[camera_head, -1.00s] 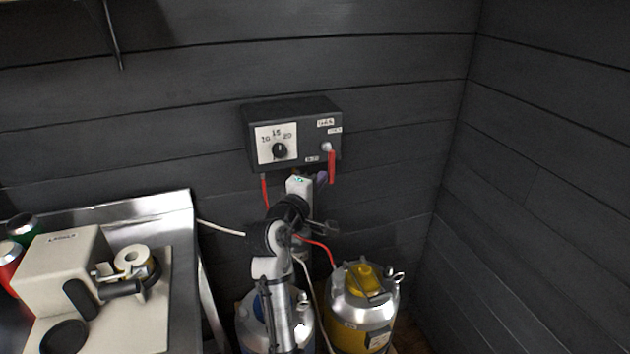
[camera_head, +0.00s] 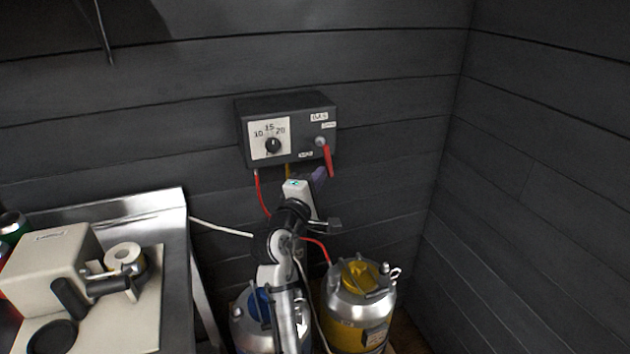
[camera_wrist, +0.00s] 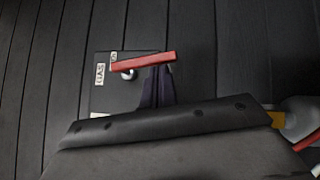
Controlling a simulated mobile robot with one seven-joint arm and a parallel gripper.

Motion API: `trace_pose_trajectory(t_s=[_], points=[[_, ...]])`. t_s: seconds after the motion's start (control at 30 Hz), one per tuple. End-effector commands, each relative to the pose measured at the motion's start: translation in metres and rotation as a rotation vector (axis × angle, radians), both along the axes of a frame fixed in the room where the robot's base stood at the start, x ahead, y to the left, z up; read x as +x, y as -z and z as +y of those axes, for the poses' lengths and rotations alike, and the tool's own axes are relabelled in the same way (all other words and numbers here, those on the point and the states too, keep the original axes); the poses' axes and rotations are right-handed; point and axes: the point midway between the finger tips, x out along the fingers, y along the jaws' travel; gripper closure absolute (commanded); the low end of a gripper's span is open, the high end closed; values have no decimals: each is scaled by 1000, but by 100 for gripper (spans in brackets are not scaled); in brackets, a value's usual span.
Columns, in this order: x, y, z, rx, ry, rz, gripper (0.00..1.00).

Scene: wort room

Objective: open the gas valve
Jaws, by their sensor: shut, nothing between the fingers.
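The gas valve is a red lever (camera_head: 328,160) on a pale pivot at the right of a dark wall box (camera_head: 288,109) labelled GAS. In the head view the lever hangs down, tilted slightly right. It also shows in the wrist view as a red bar (camera_wrist: 143,61). My gripper (camera_head: 320,174) is shut and empty, just below the box and beside the lever's lower part. In the wrist view its dark fingers (camera_wrist: 157,84) reach up to the bar's edge. I cannot tell whether they touch it.
A black dial (camera_head: 273,146) sits left on the box. Yellow-topped (camera_head: 361,277) and blue-marked (camera_head: 254,318) kegs stand below, with red and white hoses nearby. A metal counter (camera_head: 176,215) with a cream machine (camera_head: 48,262) is at left. The right wall is bare.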

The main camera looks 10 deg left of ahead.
Motion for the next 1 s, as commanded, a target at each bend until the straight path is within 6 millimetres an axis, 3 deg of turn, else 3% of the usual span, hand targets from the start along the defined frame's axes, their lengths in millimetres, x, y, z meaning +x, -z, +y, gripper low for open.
trace_pose_trajectory(t_s=[0.43, 1.0], points=[[16, 10, -25, -347, 5, -230, 100], [35, -3, -53, -795, 4, -534, 100]])
